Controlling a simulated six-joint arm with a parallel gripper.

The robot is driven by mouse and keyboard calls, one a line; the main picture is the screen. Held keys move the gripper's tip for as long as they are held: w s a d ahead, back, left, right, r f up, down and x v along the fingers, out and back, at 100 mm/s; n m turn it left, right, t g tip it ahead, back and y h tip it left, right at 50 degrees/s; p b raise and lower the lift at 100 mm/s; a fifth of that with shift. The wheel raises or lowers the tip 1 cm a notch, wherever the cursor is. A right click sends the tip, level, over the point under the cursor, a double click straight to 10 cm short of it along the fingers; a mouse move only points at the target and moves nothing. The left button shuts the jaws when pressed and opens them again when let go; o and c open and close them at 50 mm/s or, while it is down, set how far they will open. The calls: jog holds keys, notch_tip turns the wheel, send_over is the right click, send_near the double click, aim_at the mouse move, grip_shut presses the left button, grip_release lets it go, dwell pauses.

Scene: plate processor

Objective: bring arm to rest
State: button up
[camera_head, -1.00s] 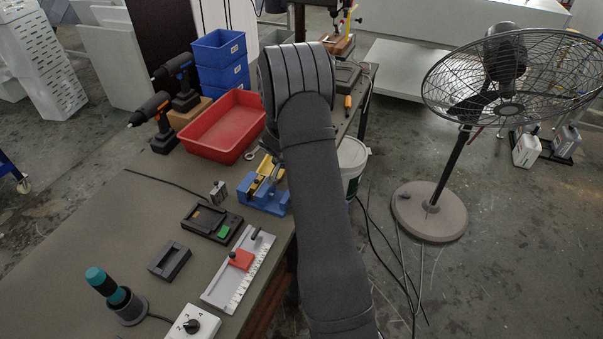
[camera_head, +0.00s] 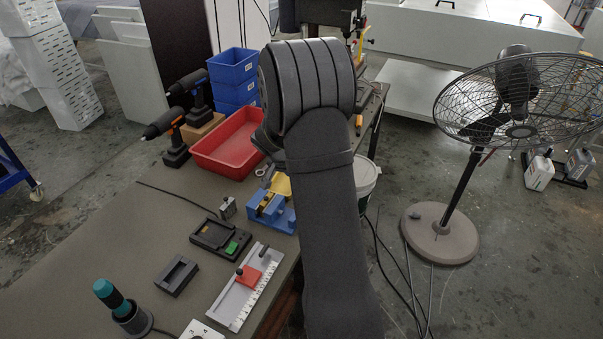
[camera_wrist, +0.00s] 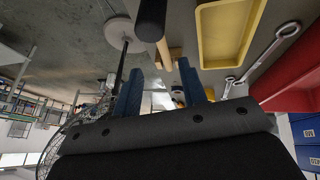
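My arm rises through the middle of the head view, over the right edge of the workbench (camera_head: 75,290). Its thick dark elbow is near the red bin. My gripper is hidden behind the arm in that view. In the wrist view, which is tipped over, the two blue fingers of my gripper (camera_wrist: 161,92) stand apart. No held object is visible between them. A dark cylinder (camera_wrist: 150,20) and a light wooden piece (camera_wrist: 168,55) show beyond the fingertips; I cannot tell their distance.
The bench holds a red bin (camera_head: 228,145), blue bins (camera_head: 234,75), two drills, a blue fixture (camera_head: 271,212), a black charger (camera_head: 220,236) and a teal-handled tool (camera_head: 112,297). A fan (camera_head: 440,235) stands right on open floor. A yellow tray (camera_wrist: 205,45) and wrench (camera_wrist: 262,55) show in the wrist view.

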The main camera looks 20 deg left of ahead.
jog(key=shift+w+f, duration=0.1)
jog(key=shift+f, duration=0.05)
jog(key=x, duration=1.2)
jog(key=shift+f, duration=0.1)
notch_tip(320, 180, up, 3)
jog(key=shift+f, duration=0.1)
jog(key=shift+r, duration=0.8)
